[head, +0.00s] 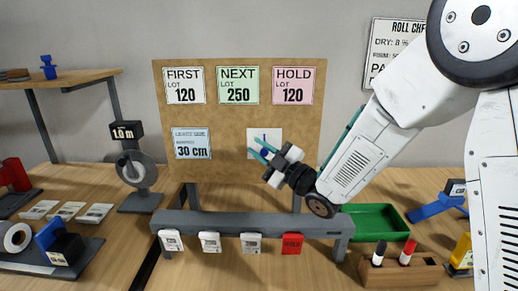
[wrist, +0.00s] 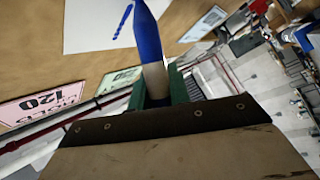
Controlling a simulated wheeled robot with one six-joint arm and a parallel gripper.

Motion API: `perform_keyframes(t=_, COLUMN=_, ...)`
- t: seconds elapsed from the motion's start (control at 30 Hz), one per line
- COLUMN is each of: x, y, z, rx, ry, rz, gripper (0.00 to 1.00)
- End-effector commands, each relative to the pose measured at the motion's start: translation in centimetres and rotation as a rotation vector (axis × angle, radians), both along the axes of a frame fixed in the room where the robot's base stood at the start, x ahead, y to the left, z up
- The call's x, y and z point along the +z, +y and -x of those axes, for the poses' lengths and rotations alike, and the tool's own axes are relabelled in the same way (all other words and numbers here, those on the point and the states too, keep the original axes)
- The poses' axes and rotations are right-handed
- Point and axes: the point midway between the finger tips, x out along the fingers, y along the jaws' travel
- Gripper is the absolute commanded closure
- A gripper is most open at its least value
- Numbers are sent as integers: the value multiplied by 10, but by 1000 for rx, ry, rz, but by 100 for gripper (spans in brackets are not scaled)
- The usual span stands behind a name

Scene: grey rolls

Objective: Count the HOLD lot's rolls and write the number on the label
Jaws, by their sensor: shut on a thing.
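My gripper (head: 262,150) is in front of the board, its teal fingers shut on a blue pen (wrist: 149,38). The white label (head: 275,137) is on the board's lower right, partly hidden by my gripper. A short blue stroke shows on the label (wrist: 95,28) in the wrist view, beside the pen. I cannot tell whether the pen touches the paper. The pink HOLD card (head: 293,86) reads lot 120; it also shows in the wrist view (wrist: 42,104). One grey roll (head: 136,170) hangs on a stand; another (head: 17,237) lies at far left. Neither's lot is readable.
The board (head: 228,120) also carries FIRST (head: 184,86), NEXT (head: 238,86) and 30 cm cards (head: 192,144). A grey rail (head: 250,225) with several tags stands before it. A green tray (head: 375,219) and a wooden block (head: 400,274) with black and red markers are at right.

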Motion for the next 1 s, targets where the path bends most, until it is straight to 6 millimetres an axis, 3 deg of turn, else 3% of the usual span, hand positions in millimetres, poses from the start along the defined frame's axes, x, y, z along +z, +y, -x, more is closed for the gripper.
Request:
perform_keyframes(t=0.47, x=-2, y=0, z=1, rx=0, ry=0, rz=0, gripper=100)
perform_keyframes(t=1.0, x=-2, y=1, z=26, rx=0, ry=0, rz=0, gripper=100)
